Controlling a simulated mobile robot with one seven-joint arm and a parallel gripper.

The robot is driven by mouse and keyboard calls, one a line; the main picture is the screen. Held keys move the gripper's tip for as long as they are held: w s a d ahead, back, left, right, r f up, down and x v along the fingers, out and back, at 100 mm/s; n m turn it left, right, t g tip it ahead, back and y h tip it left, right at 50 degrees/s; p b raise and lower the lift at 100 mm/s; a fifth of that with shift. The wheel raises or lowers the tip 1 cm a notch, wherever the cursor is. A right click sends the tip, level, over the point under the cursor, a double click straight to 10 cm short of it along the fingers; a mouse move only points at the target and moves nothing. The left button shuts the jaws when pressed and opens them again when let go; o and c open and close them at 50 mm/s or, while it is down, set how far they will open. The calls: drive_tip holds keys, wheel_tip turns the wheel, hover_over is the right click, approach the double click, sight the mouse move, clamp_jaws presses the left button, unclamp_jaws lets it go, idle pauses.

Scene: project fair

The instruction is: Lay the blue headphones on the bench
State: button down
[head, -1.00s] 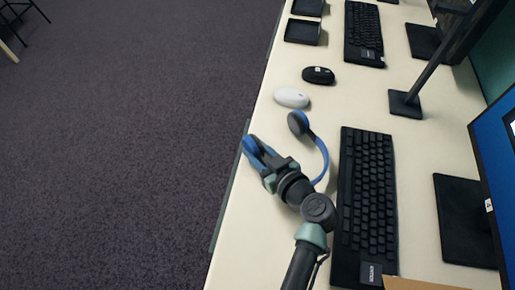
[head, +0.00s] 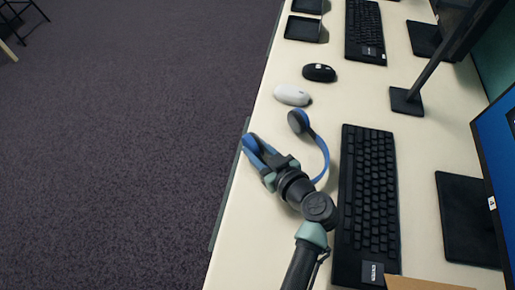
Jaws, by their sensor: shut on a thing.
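The blue headphones (head: 322,150) are at the near left part of the pale bench (head: 240,240), between the bench's left edge and a black keyboard. They have a blue band and dark ear pads. My gripper (head: 263,157) is shut on the headphones at their left ear cup, close to the bench's left edge. The other ear cup (head: 298,122) is in plain view just below the white mouse. My gripper hides part of the band. I cannot tell whether the headphones touch the bench top or are held just above it.
A white mouse (head: 292,95) and a black mouse (head: 319,73) lie beyond the headphones. A black keyboard (head: 367,200) lies to the right. Monitor stands (head: 406,102) and a screen (head: 497,150) line the right side. Black trays (head: 303,28) sit farther back. Dark carpet (head: 120,150) is left of the bench.

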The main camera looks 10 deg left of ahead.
drive_tip(key=shift+c, duration=2)
unclamp_jaws()
